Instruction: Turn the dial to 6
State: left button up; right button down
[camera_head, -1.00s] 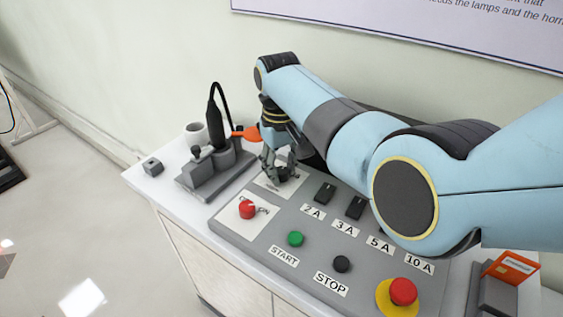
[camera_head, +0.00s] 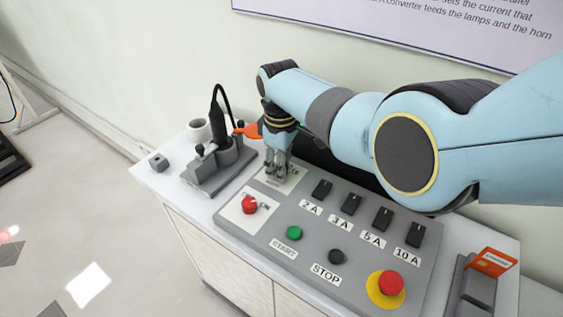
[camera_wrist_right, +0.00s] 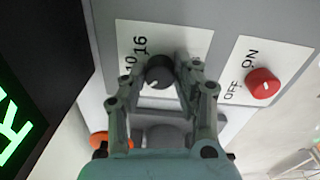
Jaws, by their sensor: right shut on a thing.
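The dial is a dark round knob (camera_wrist_right: 159,72) on a white label plate (camera_wrist_right: 190,38) in the right wrist view. The numbers 10 and 16 show beside it; other marks are hidden by my gripper. My right gripper (camera_wrist_right: 160,78) is shut on the knob, one finger on each side. In the head view my right gripper (camera_head: 277,172) points down over the dial's white plate (camera_head: 291,180) at the panel's back left, and the knob is hidden there. I cannot read which number the dial points to. My left gripper is not in view.
The grey panel (camera_head: 262,238) carries a red ON/OFF knob (camera_head: 249,205), a green START button (camera_head: 294,233), a black STOP button (camera_head: 336,256), several black switches and a red mushroom button (camera_head: 391,283). A grey stand (camera_head: 212,172) with a black tool is left of it.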

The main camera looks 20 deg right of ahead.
dwell(0.4)
jog(key=c, duration=1)
grip_release()
jog(key=r, duration=1.2)
jog(key=shift+s+a, duration=0.1)
jog(key=shift+a, duration=0.1)
